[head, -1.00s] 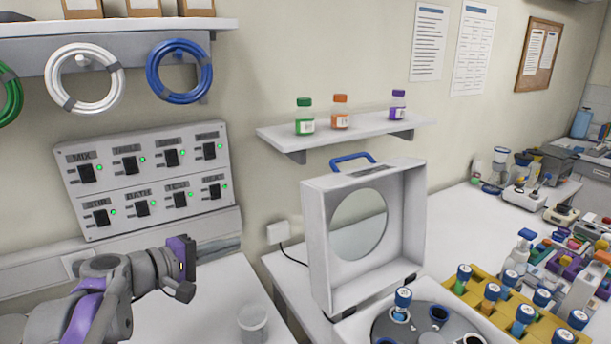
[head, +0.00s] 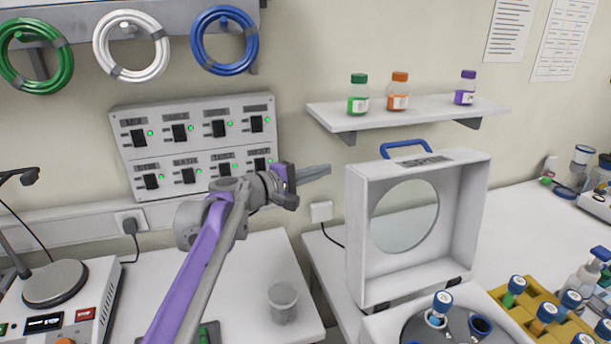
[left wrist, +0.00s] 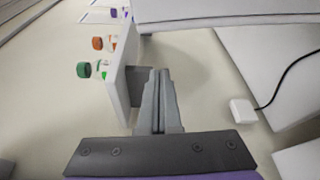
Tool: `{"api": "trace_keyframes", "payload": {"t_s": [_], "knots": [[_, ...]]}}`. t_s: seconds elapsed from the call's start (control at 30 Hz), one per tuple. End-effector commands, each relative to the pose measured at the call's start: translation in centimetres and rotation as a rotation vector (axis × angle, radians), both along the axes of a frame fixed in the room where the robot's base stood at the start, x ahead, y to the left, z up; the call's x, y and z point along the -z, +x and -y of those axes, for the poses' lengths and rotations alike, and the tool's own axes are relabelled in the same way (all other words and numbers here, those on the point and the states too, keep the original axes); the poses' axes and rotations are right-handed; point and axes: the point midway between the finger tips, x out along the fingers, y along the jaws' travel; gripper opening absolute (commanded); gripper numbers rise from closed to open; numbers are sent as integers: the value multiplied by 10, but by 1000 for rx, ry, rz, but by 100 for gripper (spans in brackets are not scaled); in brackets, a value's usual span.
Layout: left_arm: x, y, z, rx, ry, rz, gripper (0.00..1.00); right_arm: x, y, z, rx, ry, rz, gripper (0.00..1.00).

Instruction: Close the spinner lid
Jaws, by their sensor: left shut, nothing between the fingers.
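The spinner lid (head: 360,230) is a white box-shaped cover with a round window and a blue handle (head: 405,148) on top. It stands raised, upright at the back of the spinner (head: 385,325), whose grey rotor (head: 450,322) is exposed at the bottom edge. My left gripper (head: 326,170) is shut and empty, left of the lid's upper part and apart from it, pointing right. In the left wrist view its closed fingers (left wrist: 160,80) show mid-frame, with part of the white lid (left wrist: 262,60) at the upper right. My right gripper is not in view.
A wall shelf (head: 400,110) with several capped bottles is above the lid. A switch panel (head: 195,150) is behind my left arm. A small cup (head: 283,303) stands on the left table. A yellow rack (head: 540,330) of vials is right of the spinner.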

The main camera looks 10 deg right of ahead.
Motion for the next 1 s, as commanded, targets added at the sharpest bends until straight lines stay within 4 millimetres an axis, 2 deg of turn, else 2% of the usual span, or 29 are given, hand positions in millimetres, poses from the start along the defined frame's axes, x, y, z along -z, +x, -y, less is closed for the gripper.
{"api": "trace_keyframes", "payload": {"t_s": [0.13,0.3,0.5,1.0], "knots": [[1,12,24,2,0,1,0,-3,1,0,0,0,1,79],[0,-11,25,0,0,-1,0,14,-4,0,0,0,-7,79],[-4,-25,27,-1,1,0,0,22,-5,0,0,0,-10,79],[-7,-27,27,-1,2,6,0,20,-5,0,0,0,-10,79]]}}
